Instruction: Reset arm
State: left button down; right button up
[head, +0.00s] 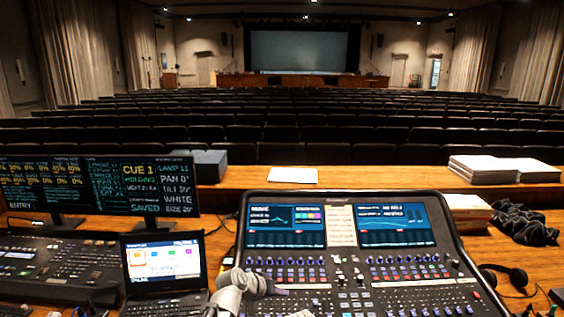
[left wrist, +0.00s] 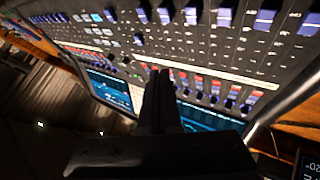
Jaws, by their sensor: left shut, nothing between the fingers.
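My left gripper (head: 284,292) is low in the middle of the head view, at the end of my pale arm. It is over the lower left part of the mixing console (head: 342,262), between that and the open laptop (head: 164,266). In the left wrist view the two dark fingers (left wrist: 159,80) lie together, shut and empty, in front of the console's faders (left wrist: 225,15). I cannot tell how far they are from its surface. My right gripper does not show in either view.
Two monitors (head: 143,186) and a lighting desk (head: 50,262) stand at the left. Headphones (head: 515,277), a dark cable bundle (head: 522,223) and paper stacks (head: 487,168) are at the right. A white sheet (head: 292,175) lies on the ledge behind the console. Rows of seats lie beyond.

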pick_arm(q)
jog(key=shift+s+d+f+g+y, duration=0.35)
jog(key=shift+s+d+f, duration=0.3)
jog(key=shift+s+f, duration=0.25)
jog(key=s+a+f+g+y, duration=0.1)
jog(key=s+a+g+y, duration=0.1)
jog(key=s, duration=0.5)
jog(key=s+a+f+m+g+y, duration=0.1)
jog(key=s+a+f+g+y, duration=0.1)
jog(key=s, duration=0.5)
jog(key=s+a+f+m+g+y, duration=0.1)
jog(key=s+a+f+g+y, duration=0.1)
jog(key=s, duration=0.6)
jog(key=shift+a+f+y, duration=0.2)
jog(key=shift+a+y, duration=0.05)
jog(key=shift+y, duration=0.6)
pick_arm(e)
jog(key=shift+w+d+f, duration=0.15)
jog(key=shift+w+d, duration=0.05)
